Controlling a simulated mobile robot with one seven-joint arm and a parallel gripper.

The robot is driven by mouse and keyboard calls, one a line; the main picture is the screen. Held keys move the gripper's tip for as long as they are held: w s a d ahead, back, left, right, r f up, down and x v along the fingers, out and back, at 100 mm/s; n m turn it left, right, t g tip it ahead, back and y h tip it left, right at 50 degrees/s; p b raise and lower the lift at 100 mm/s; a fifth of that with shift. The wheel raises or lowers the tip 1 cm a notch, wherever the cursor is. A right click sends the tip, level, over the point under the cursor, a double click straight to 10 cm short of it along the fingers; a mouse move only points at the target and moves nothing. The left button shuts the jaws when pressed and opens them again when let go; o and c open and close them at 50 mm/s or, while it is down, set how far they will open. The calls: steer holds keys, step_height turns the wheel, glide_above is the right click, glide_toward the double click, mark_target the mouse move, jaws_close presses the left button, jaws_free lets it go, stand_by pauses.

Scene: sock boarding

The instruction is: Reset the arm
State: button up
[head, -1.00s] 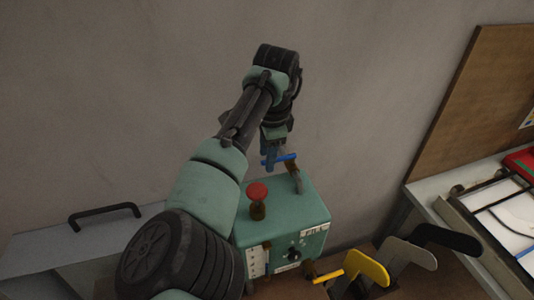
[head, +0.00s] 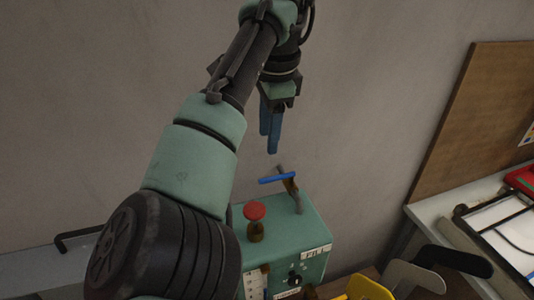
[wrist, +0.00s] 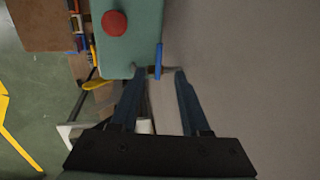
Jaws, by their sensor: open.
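My gripper (head: 269,143) has two blue fingers pointing down. It hangs in the air above the green box, apart from it. In the wrist view my gripper (wrist: 157,74) shows its fingers spread with nothing held between them. The green box (head: 312,222) carries a lever with a blue handle (head: 277,179) and a red mushroom-shaped button (head: 254,210). The blue handle also shows in the wrist view (wrist: 158,56), just beyond the fingertips. The red button (wrist: 114,23) appears there at the upper left.
A bare wall stands behind the arm. At the right, a table bears a framed white panel (head: 510,240) and a red item (head: 521,179), with a brown board (head: 470,120) behind. Yellow (head: 368,288), grey (head: 412,275) and black (head: 455,261) handles stand at the lower right.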

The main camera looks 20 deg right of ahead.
steer(key=shift+s+r, duration=0.1)
steer(key=shift+r, duration=0.45)
steer(key=w+d+r+n+t+h, duration=0.1)
steer(key=d+r+t+h, duration=0.15)
steer(key=d, duration=0.25)
steer(key=w+d+r+t+h, duration=0.1)
steer(key=d+t+h, duration=0.1)
steer(key=d+t, duration=0.15)
step_height(320, 180, up, 14)
steer(key=s+a+n+t+h, duration=0.35)
steer(key=n+t, duration=0.25)
steer(key=t, duration=0.2)
steer(key=s+a+r+n+t+y, duration=0.4)
steer(key=s+a+r+n+t, duration=0.1)
steer(key=s+a, duration=0.3)
steer(key=s+a+r+n+t+y, duration=0.4)
steer(key=s+a+r+n+t, duration=0.1)
steer(key=s+a, duration=0.4)
steer(key=shift+a+r+n+t, duration=0.4)
steer(key=shift+a+r+t, duration=0.2)
steer(key=shift+a+r, duration=0.4)
